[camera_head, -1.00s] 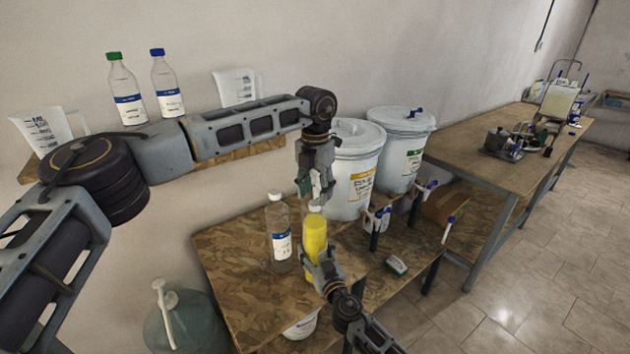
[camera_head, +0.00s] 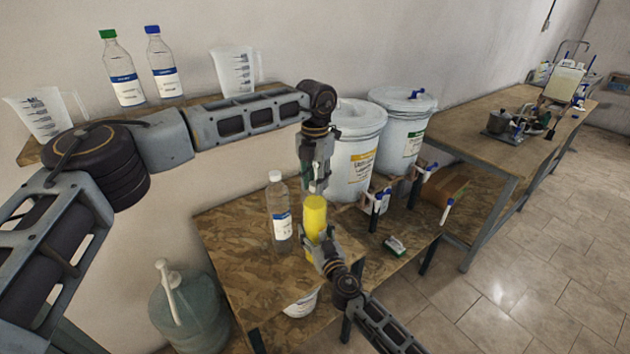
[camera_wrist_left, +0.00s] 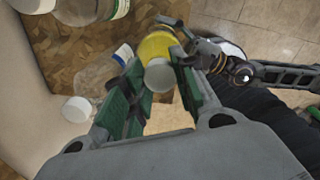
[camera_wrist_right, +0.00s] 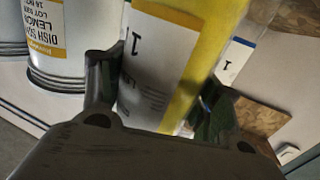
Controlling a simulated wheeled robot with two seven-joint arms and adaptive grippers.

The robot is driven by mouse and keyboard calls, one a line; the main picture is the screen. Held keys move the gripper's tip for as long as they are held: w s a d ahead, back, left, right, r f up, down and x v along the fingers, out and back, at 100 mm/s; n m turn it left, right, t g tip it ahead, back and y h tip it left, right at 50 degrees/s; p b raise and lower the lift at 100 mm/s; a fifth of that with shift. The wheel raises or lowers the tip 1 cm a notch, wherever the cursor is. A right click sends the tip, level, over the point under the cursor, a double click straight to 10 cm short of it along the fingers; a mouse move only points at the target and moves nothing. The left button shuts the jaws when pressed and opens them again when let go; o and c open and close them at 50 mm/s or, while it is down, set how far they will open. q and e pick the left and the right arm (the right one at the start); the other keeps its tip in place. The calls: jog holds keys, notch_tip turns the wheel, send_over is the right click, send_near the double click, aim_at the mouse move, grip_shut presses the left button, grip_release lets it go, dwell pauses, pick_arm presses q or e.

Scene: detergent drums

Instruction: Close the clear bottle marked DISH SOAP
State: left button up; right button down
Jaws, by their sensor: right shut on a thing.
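A clear bottle with yellow contents (camera_head: 315,218) stands upright on the lower wooden bench. Its yellow-striped label shows in the right wrist view (camera_wrist_right: 160,65), but I cannot read DISH SOAP on it. My right gripper (camera_head: 322,245) is shut on this bottle's body from the front. My left gripper (camera_head: 315,186) points down over its top. In the left wrist view, the green-padded fingers (camera_wrist_left: 160,92) are apart, one on each side of the bottle's pale round top (camera_wrist_left: 160,76). I cannot tell whether that top is a seated cap.
A clear bottle with a white cap and blue-striped label (camera_head: 279,212) stands close left. White drums (camera_head: 355,150) with taps stand behind and to the right. A green-and-white brush (camera_head: 395,245) lies right. A wall shelf (camera_head: 30,152) holds bottles and jugs.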

pick_arm(q)
grip_shut()
jog(key=shift+m, duration=1.1)
jog(key=o, duration=0.9)
grip_release()
jog(key=shift+r, duration=0.1)
notch_tip(320, 180, up, 12)
